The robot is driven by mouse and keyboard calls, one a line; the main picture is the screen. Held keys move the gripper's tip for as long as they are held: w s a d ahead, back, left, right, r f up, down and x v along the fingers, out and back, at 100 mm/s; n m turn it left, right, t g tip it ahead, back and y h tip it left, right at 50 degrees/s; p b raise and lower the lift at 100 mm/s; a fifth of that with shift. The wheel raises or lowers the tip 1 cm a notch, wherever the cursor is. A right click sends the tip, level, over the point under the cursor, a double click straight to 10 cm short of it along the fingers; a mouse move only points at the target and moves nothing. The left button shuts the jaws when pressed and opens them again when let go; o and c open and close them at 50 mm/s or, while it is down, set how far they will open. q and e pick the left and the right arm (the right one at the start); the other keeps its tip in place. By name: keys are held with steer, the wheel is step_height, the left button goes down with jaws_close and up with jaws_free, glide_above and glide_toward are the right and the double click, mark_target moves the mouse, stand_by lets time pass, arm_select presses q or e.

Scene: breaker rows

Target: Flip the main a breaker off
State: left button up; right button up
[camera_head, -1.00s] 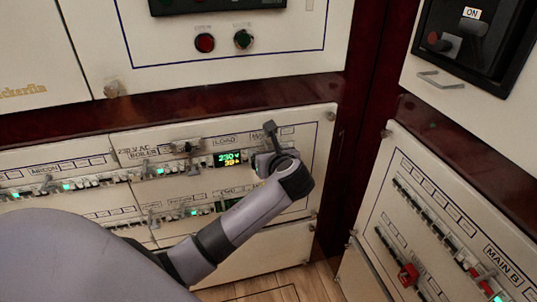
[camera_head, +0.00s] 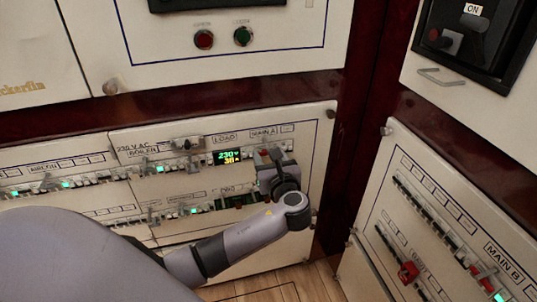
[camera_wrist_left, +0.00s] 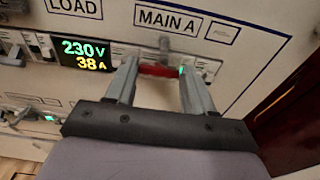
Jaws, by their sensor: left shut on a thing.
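The main A breaker sits in the upper row of the panel, under the label MAIN A (camera_head: 264,131). In the left wrist view it shows a red part (camera_wrist_left: 158,71) with a small green light at its right end, just below the label. A small grey lever (camera_wrist_left: 165,46) stands above the red part. My left gripper (camera_head: 271,156) is at the breaker, with one finger on each side of the red part, shut on it. In the head view the gripper hides most of the breaker. My right gripper is not in view.
A lit display reading 230 V (camera_head: 227,157) is left of the breaker. Other breaker rows with green lights run further left. A MAIN B panel (camera_head: 480,235) with a red lever (camera_head: 408,272) stands at right. Red and green buttons (camera_head: 242,37) are above.

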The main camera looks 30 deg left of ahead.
arm_select(q)
steer(key=f+t+y+b, duration=0.1)
steer(key=t+y+b, duration=0.1)
steer(key=b, duration=0.3)
steer(key=f+t+y+b, duration=0.2)
steer(key=b, duration=0.3)
steer(key=f+t+y+b, duration=0.2)
steer(key=y+b, duration=0.1)
steer(key=b, duration=0.2)
steer(key=shift+w+a+b, duration=0.2)
steer(key=shift+a+b, duration=0.05)
steer(key=shift+b, duration=0.15)
steer(key=shift+r, duration=0.15)
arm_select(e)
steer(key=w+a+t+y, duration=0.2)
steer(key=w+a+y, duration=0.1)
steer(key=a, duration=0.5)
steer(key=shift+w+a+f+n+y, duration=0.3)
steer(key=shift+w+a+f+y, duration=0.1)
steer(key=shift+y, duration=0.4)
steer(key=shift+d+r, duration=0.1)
arm_select(q)
steer(key=o, duration=1)
steer(key=shift+o, duration=0.2)
